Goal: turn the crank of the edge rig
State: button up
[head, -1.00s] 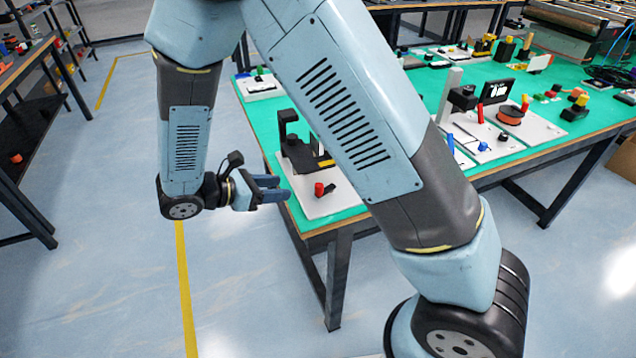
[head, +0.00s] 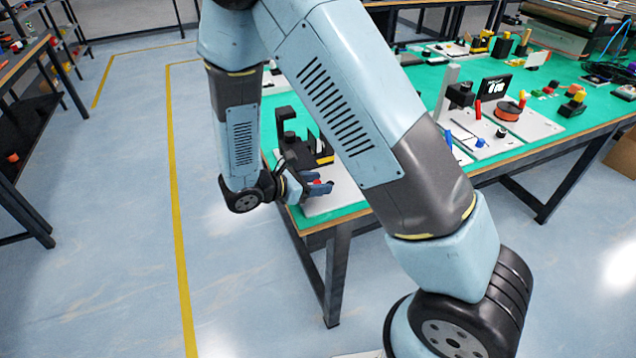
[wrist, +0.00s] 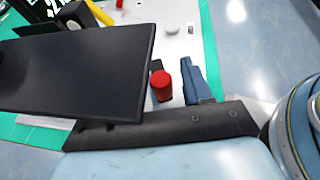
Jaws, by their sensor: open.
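The edge rig (head: 299,150) is a black stand on a white base plate (head: 346,190) at the near left corner of the green table. Its crank has a red knob (wrist: 162,87), partly covered by my fingers in the head view. My gripper (head: 322,186) is open at the knob, reaching over the plate from the left. In the wrist view, one blue-grey finger (wrist: 196,80) lies just right of the red knob. The other finger is hidden there. I cannot tell whether either finger touches the knob.
A large dark panel (wrist: 85,70) blocks much of the left of the wrist view. Other rigs stand further right, one with an orange disc (head: 507,110). The table's front edge lies just below the rig's plate.

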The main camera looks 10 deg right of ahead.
jog(key=shift+w+d+f, duration=0.1)
jog(key=shift+d, duration=0.15)
jog(key=shift+c, duration=0.3)
grip_shut()
jog(key=shift+w+a+m+g+h, duration=0.15)
jog(key=shift+w+m+g+h, duration=0.15)
jog(key=shift+m+g, duration=0.7)
jog(key=shift+w+a+m+g+h, duration=0.1)
jog(key=shift+w+m+g+h, duration=0.2)
jog(key=shift+m+g, duration=0.7)
jog(key=shift+o, duration=0.3)
grip_release()
jog(key=shift+a, duration=0.15)
jog(key=v, duration=1.3)
jog(key=shift+a, duration=0.3)
